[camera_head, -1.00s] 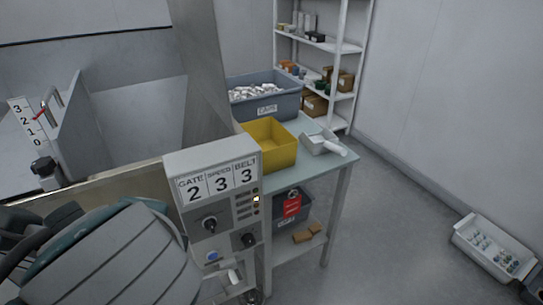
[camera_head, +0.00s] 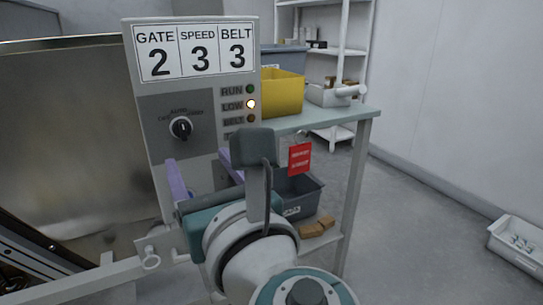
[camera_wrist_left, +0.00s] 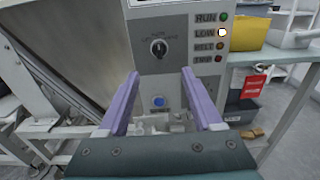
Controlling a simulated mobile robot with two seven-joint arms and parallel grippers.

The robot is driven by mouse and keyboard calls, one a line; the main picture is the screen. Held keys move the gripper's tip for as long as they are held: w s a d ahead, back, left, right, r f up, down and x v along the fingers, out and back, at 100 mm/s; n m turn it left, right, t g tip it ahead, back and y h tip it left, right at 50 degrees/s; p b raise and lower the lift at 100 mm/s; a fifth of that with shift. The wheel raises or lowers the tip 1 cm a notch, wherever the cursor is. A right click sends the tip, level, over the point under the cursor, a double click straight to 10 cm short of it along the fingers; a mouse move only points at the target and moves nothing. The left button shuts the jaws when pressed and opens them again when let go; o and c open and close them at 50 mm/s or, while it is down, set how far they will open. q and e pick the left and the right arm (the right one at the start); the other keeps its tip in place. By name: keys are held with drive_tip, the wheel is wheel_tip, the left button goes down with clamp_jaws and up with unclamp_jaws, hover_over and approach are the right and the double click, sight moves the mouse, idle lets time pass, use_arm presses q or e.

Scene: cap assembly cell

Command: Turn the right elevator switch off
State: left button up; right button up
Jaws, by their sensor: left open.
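The control panel (camera_head: 168,90) shows in the head view, with GATE 2, SPEED 3 and BELT 3 on its top plate. A black rotary knob (camera_head: 181,127) sits on its left side; it also shows in the wrist view (camera_wrist_left: 158,48). A blue button (camera_wrist_left: 158,101) lies below that knob, between my fingers in the picture. The panel's lower right, where another knob showed earlier, is hidden behind my gripper. My left gripper (camera_head: 205,176) is open and empty in front of the lower panel, its purple fingers (camera_wrist_left: 160,75) pointing at it. I cannot tell whether they touch it.
The LOW lamp (camera_head: 251,104) is lit. A side table (camera_head: 358,113) right of the panel holds a yellow bin (camera_head: 283,93) and a scoop. A red tag (camera_head: 300,158) hangs near a dark lower bin (camera_head: 301,193). A white tray (camera_head: 517,243) lies far right; the floor between is clear.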

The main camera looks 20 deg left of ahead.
sight(185, 136)
use_arm(q)
drive_tip(key=b+x, duration=0.2)
drive_tip(key=x, duration=0.7)
drive_tip(key=shift+w+a, duration=0.2)
drive_tip(key=shift+a, duration=0.15)
clamp_jaws()
